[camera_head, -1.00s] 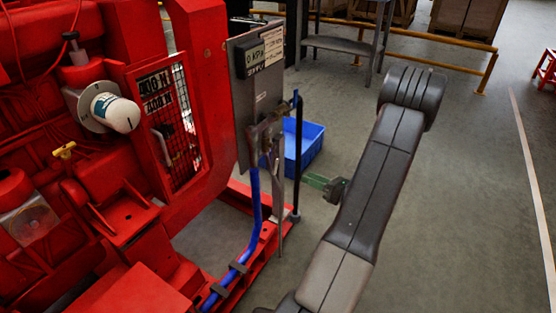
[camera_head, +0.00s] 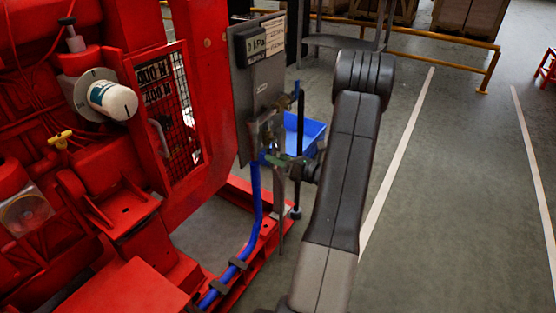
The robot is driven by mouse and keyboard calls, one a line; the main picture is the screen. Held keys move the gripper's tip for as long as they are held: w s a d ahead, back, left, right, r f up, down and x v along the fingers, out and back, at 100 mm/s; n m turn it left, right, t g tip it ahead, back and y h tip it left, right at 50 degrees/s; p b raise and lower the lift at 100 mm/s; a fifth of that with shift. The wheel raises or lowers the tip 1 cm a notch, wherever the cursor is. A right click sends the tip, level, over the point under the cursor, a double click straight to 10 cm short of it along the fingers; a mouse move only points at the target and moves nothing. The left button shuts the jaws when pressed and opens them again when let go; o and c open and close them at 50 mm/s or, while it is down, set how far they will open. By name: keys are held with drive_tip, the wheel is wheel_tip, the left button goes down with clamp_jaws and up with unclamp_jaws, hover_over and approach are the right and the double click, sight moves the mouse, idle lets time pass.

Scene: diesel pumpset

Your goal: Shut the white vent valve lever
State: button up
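The valve fittings (camera_head: 267,128) sit on the front of a grey gauge panel (camera_head: 262,85), with a blue hose (camera_head: 255,195) running down from them. I cannot clearly make out a white vent lever among these small parts. A thin, pale grey bar (camera_head: 279,192) hangs below the fittings; I cannot tell whether it is the lever. My gripper (camera_head: 278,160), greenish and small, reaches left from my dark arm to the lower part of the fittings. It overlaps them in the picture; contact is unclear. Its fingers are too small to read.
The red pumpset (camera_head: 120,210) fills the left side, with a white round knob (camera_head: 112,100). A blue bin (camera_head: 312,135) stands on the floor behind the fittings. Open floor lies to the right.

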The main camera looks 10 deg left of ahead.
clamp_jaws()
